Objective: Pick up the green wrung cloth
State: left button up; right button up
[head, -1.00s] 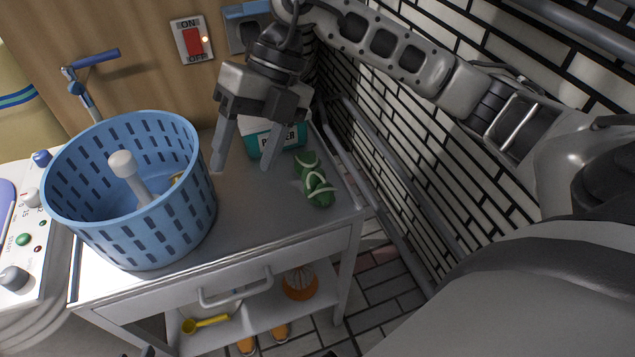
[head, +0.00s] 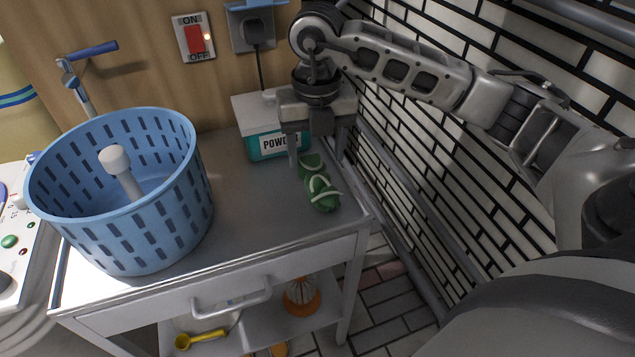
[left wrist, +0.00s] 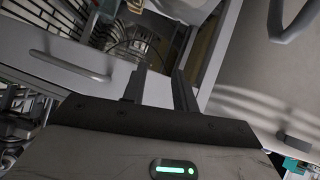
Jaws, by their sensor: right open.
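The green wrung cloth (head: 322,192), twisted and with pale stripes, lies near the right edge of the grey cart top. My right gripper (head: 316,158) is open and points down over the cloth's far end. Its fingers appear on either side of that end; whether they touch it I cannot tell. The right finger is partly hidden against the dark wall edge. My left gripper (left wrist: 158,76) shows only in the left wrist view, with its two fingers apart and nothing between them.
A blue slotted basket (head: 125,205) with a white post takes up the cart's left side. A teal powder box (head: 268,145) stands just behind and left of the cloth. The tiled wall (head: 470,160) is close on the right. The cart top (head: 250,215) between basket and cloth is clear.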

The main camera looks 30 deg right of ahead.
aim_at(315, 170)
notch_tip(315, 170, down, 5)
jog(key=shift+a+b, duration=0.1)
jog(key=shift+b, duration=0.4)
jog(key=shift+f, duration=0.15)
jog(key=c, duration=0.9)
pick_arm(q)
jog(key=shift+w+d+f+g, duration=0.1)
jog(key=shift+d+f+g, duration=0.05)
jog(key=shift+f, duration=0.3)
jog(key=shift+d+f+g, duration=0.1)
jog(key=shift+f+g, duration=0.05)
jog(key=shift+f, duration=0.3)
pick_arm(e)
jog(key=shift+o, duration=0.2)
